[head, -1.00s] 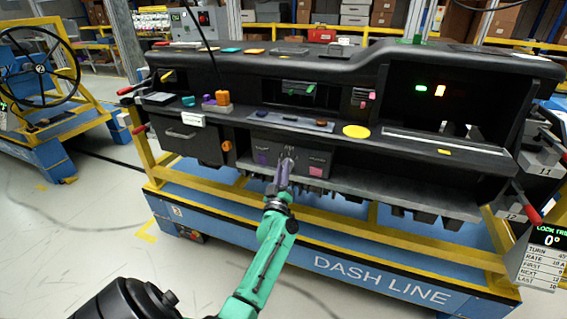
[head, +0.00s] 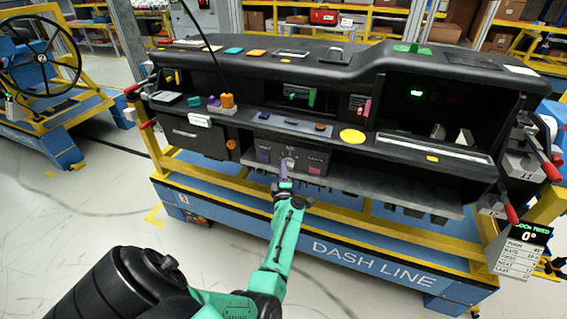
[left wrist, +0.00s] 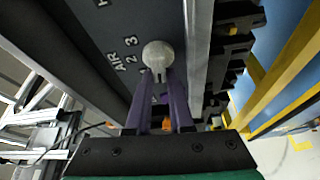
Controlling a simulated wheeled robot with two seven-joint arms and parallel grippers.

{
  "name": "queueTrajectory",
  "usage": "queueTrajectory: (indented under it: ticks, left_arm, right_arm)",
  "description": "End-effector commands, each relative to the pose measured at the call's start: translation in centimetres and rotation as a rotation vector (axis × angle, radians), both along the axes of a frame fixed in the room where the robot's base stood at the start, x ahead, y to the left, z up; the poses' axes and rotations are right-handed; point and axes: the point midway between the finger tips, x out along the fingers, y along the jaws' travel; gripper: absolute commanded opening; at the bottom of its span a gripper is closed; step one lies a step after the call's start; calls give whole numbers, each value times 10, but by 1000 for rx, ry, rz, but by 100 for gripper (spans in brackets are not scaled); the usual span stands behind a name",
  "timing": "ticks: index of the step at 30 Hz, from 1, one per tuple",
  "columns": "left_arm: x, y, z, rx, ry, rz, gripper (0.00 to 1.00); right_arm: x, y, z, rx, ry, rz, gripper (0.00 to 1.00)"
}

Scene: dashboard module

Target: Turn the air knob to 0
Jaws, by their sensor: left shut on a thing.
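The air knob (left wrist: 157,55) is a round pale grey knob on a dark panel in the left wrist view. White marks beside it read AIR, 3, 2 and 1. My left gripper (left wrist: 160,82) has two purple fingers shut on the knob, with their tips at its near side. In the head view the knob (head: 289,161) is small, on the middle panel of the dashboard (head: 330,72), with my left gripper (head: 285,170) in front of it. The knob's pointer and the 0 mark are not clear. My right gripper is not in view.
A grey ledge (head: 370,195) runs below the panel. A display (head: 528,233) at right reads 0°. A yellow rail (head: 230,180) crosses the blue stand.

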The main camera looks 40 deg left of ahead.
Motion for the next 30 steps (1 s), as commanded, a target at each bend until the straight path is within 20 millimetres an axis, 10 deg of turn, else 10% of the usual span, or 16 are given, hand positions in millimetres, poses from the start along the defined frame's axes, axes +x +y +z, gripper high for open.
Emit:
queueTrajectory:
  ticks: [24,27,30]
  left_arm:
    - [0,-1,-3,-139,-46,-1,0]
    - [0,-1,-3,-139,-46,-1,50]
    - [0,0,-2,-137,-46,-1,50]
  right_arm:
    - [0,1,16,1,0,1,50]
    - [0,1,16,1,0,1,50]
    - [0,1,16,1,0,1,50]
